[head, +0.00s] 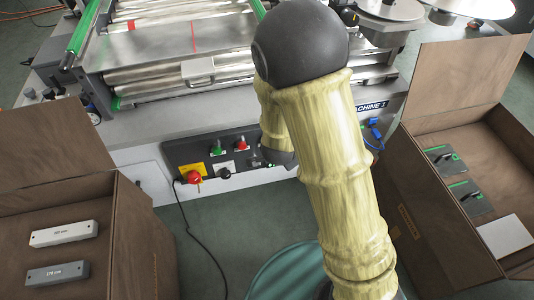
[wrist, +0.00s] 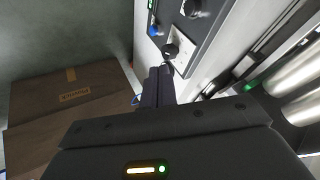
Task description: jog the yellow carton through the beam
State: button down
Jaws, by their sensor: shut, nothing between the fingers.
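I see no yellow carton in either view. A thin red line (head: 193,36) crosses the metal bed of the machine in the head view. In the wrist view my gripper (wrist: 160,70) is shut and empty. Its fingertips point at a black knob (wrist: 171,50) on a white plate, very close to it; I cannot tell whether they touch. In the head view my arm hides the fingers and the panel's right end.
A red emergency button (head: 194,177) sits on a yellow plate at the panel's lower left. An open brown box (head: 130,235) with two labelled bars stands at left. Another open box (head: 425,215) with dark plates stands at right. A black cable hangs below the panel.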

jog(key=a+f+m+t+h+b, duration=0.3)
jog(key=f+m+t+h+b, duration=0.2)
jog(key=f, duration=0.8)
jog(key=m+t+b, duration=0.1)
jog(key=b, duration=0.2)
jog(key=shift+h+b, duration=0.3)
jog(key=shift+s+a, duration=0.1)
jog(key=w+a, duration=0.2)
jog(key=w, duration=0.6)
jog(key=shift+w+a, duration=0.25)
dwell(0.9)
jog(key=shift+w, duration=0.35)
